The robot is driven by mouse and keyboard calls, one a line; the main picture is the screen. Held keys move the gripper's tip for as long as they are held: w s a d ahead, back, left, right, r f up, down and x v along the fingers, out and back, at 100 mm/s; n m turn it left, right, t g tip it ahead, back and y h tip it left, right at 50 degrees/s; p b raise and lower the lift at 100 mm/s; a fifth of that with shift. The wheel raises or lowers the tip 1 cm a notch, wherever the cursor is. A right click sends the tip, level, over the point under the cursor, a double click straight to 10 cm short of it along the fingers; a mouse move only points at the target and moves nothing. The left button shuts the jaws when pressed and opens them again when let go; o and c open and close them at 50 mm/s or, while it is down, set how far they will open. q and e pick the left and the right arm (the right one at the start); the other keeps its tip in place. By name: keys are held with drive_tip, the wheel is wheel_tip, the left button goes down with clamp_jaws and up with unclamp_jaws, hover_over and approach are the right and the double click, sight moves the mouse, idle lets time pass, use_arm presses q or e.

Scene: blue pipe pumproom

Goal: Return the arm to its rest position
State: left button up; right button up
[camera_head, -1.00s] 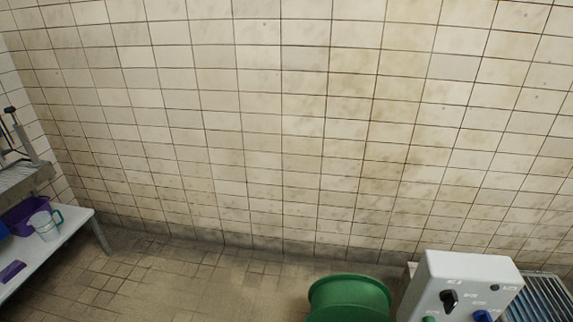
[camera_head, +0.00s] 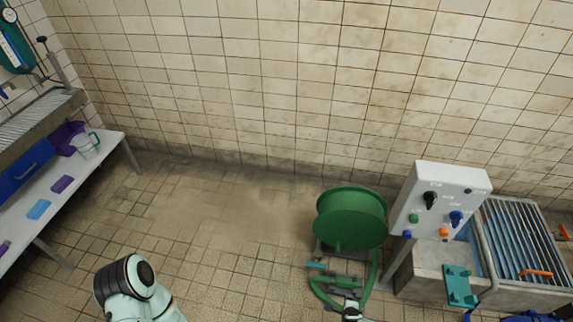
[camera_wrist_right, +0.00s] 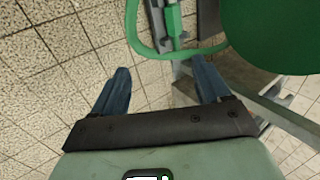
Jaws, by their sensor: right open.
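My right gripper (camera_wrist_right: 163,84) shows in the right wrist view with its two blue fingers spread apart and nothing between them. Tiled floor lies below the fingers. A green hose (camera_wrist_right: 134,40) and the green reel (camera_wrist_right: 275,35) appear beyond the fingers, at the top of that view. In the head view, a pale green and black part of my arm (camera_head: 130,288) shows at the bottom left. Neither gripper can be made out in the head view; my left gripper is out of sight.
The green reel (camera_head: 351,218) stands on the floor, with a white control box (camera_head: 440,200) to its right. A grated basin (camera_head: 525,240) stands farther right. A white bench (camera_head: 105,150) with small items is at the left. The middle floor is clear.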

drive_tip(key=s+a+r+n+g+y+b, duration=0.1)
drive_tip(key=s+a+r+n+y+b, duration=0.1)
drive_tip(key=s+a+r+n, duration=0.3)
drive_tip(key=s+a+n+y+b, duration=0.1)
drive_tip(key=a+n+y+b, duration=0.2)
drive_tip(key=a, duration=0.4)
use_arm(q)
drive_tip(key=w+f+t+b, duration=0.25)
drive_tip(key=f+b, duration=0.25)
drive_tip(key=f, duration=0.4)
use_arm(e)
drive_tip(key=s+r+n+g, duration=0.2)
drive_tip(key=s+r+n, duration=0.2)
drive_tip(key=s, duration=0.5)
drive_tip(key=s+r+n+g, duration=0.3)
drive_tip(key=s+n, duration=0.1)
drive_tip(key=s, duration=0.5)
use_arm(q)
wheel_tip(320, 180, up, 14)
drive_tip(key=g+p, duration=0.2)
drive_tip(key=p, duration=1.2)
use_arm(e)
wheel_tip(320, 180, up, 15)
drive_tip(key=s+g, duration=0.1)
drive_tip(key=shift+s+a, duration=0.2)
drive_tip(key=shift+s, duration=0.15)
